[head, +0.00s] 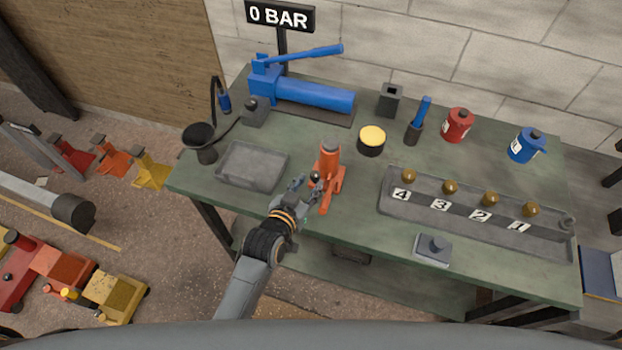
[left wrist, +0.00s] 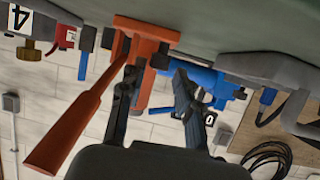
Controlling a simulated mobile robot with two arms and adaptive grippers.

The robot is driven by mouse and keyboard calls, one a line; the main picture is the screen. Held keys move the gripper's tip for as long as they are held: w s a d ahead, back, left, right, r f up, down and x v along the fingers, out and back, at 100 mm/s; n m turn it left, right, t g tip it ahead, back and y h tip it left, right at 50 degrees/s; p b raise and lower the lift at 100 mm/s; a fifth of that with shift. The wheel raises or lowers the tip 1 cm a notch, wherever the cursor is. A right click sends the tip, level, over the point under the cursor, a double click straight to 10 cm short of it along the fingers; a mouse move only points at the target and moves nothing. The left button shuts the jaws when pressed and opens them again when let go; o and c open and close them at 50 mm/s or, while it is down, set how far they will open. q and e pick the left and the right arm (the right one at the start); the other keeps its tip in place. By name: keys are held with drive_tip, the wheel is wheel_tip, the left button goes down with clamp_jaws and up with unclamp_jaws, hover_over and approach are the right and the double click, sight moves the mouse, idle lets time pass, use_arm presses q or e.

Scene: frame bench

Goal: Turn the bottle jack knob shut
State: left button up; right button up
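The orange bottle jack (head: 329,160) stands upright near the front edge of the green bench. Its orange handle socket points toward me, and in the left wrist view, which is upside down, it shows as a long orange bar (left wrist: 70,128). A small dark knob (left wrist: 160,56) sits low on the jack body (left wrist: 146,32). My left gripper (head: 311,190) is at the jack's front left side. In the left wrist view its two fingers (left wrist: 155,75) are spread, with the knob just beyond the gap between the tips. I cannot tell whether they touch it. My right gripper is not in view.
A grey tray (head: 252,165) lies left of the jack, with a black cup (head: 200,142) beyond. A yellow-topped tin (head: 371,140) stands behind right. A numbered rack (head: 470,222) fills the right. A blue pump (head: 305,92) stands behind, under a "0 BAR" sign (head: 280,15).

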sight(315, 177)
use_arm(q)
drive_tip(key=shift+w+d+f, duration=0.2)
drive_tip(key=shift+w, duration=0.3)
drive_tip(key=shift+w+d+f, duration=0.2)
drive_tip(key=shift+w, duration=0.2)
clamp_jaws()
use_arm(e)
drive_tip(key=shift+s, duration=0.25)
